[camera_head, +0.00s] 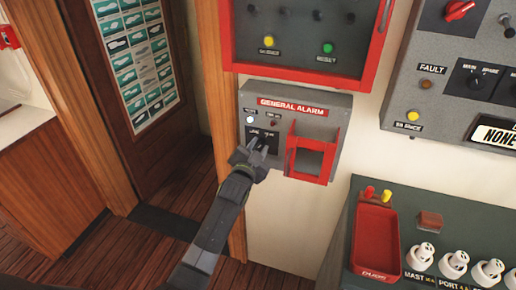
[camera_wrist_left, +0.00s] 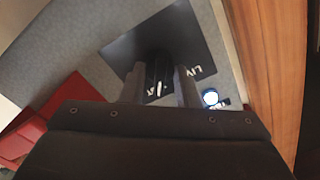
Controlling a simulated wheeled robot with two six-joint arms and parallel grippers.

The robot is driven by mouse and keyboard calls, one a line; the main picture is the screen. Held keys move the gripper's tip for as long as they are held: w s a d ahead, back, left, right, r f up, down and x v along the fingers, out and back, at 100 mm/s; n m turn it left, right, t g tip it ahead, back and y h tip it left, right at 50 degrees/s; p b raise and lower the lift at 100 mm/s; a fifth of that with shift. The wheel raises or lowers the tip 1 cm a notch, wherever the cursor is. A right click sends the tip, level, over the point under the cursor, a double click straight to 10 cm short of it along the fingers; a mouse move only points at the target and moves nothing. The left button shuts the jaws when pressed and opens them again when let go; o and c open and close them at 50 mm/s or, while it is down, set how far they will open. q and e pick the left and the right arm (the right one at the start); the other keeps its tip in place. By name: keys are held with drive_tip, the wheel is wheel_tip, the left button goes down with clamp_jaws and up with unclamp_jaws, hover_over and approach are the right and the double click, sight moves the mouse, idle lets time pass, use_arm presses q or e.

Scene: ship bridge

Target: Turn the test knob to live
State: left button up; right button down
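The grey general alarm panel (camera_head: 319,114) is on the wall, with a white lit lamp (camera_head: 250,118) and a dark label plate (camera_head: 262,133) at its left. My left gripper (camera_head: 258,149) is in front of this plate and hides most of the test knob in the head view. In the left wrist view the dark knob (camera_wrist_left: 158,72) stands between my two fingertips, which are apart on either side of it. Part of the "LIVE" lettering shows beside a finger. The knob's exact pointing direction is hard to read. My right gripper is not in view.
A red hinged cover frame (camera_head: 310,152) stands out from the panel just right of my left gripper. A red-edged box (camera_head: 300,75) is above. A console with a red tray (camera_head: 375,240) is at lower right. A wooden door frame (camera_head: 212,80) is close on the left.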

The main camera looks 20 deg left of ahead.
use_arm(q)
drive_tip(key=c, duration=0.4)
drive_tip(key=shift+n, duration=0.4)
drive_tip(key=shift+f+n+b, duration=0.1)
drive_tip(key=shift+n+b, duration=0.5)
drive_tip(key=shift+n, duration=0.3)
drive_tip(key=n, duration=0.2)
drive_tip(key=shift+n+b, duration=0.4)
drive_tip(key=n+b, duration=0.1)
drive_tip(key=n, duration=0.3)
drive_tip(key=shift+a, duration=0.15)
drive_tip(key=shift+n+b, duration=0.35)
drive_tip(key=shift+n, duration=1.85)
